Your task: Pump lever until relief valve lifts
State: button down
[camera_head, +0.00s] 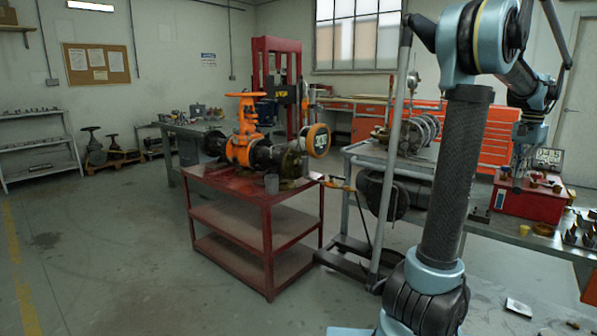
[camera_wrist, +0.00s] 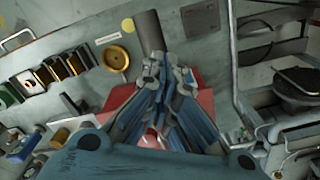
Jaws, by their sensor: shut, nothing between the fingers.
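My gripper (camera_head: 517,184) hangs fingers down at the right of the head view, in front of or above a red box-shaped unit (camera_head: 522,208) on the right bench. In the wrist view its fingers (camera_wrist: 163,62) are together and empty. A dark grey bar (camera_wrist: 148,30) lies just beyond the fingertips there; it may be the pump lever, and I cannot tell whether they touch. Red surface (camera_wrist: 205,102) shows behind the fingers. I cannot pick out the relief valve.
The red cart (camera_head: 232,205) stands mid-floor. A grey pole (camera_head: 390,170) rises between it and my arm. The right bench carries small parts and a yellow round dish (camera_wrist: 116,57). A red press (camera_head: 277,85) and orange drawers (camera_head: 485,140) stand behind. Floor at left is clear.

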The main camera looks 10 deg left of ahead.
notch_tip(320, 180, up, 12)
jog(key=shift+r, duration=0.25)
dwell(0.5)
jog(key=shift+f, duration=6.25)
notch_tip(320, 180, up, 12)
jog(key=shift+r, duration=0.25)
jog(key=shift+f, duration=0.1)
